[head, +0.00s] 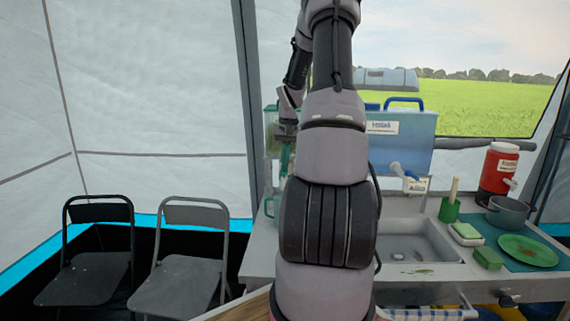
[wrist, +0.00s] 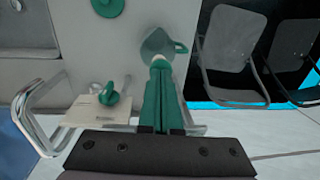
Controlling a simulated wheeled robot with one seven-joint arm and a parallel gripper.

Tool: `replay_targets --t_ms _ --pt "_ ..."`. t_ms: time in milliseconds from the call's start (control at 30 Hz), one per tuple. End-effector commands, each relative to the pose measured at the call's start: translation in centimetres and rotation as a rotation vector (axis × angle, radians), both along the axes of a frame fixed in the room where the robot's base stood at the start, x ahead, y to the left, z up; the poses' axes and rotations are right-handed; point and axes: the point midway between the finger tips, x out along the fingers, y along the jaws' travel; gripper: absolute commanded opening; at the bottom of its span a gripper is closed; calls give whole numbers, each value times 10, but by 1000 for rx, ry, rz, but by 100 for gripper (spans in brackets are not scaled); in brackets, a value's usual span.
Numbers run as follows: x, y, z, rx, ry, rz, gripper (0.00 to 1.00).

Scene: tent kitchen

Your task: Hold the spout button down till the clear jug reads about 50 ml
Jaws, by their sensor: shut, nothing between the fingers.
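My gripper (wrist: 159,72) has long green fingers pressed together, pointing away from the wrist camera. In the head view the gripper (head: 286,160) shows partly behind my arm, in front of the left, greenish container. The clear jug (wrist: 155,44) is a greenish see-through vessel with a handle on its right in the wrist view, just past the fingertips. Part of the jug, with a green handle (head: 268,207), shows left of my arm in the head view. A small pale part sits at the fingertips; I cannot tell whether it is the spout button or is touched. The jug's level is unreadable.
A blue water container (head: 420,128) with a white tap (head: 408,172) stands behind the sink (head: 418,246). A red cooler (head: 496,170), a grey pot (head: 507,213) and a green plate (head: 528,250) are at right. Folding chairs (head: 188,262) stand left. A green knob (wrist: 108,94) is beside my fingers.

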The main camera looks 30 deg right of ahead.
Motion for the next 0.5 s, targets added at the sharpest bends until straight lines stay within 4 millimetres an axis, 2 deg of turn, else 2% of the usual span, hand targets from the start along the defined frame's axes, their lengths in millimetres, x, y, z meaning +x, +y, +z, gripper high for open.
replay_targets --t_ms 233,400,500 --pt "0 0 -2 1 1 0 0" --pt "0 1 -22 2 5 0 0" --pt "-1 2 -25 4 5 0 0"
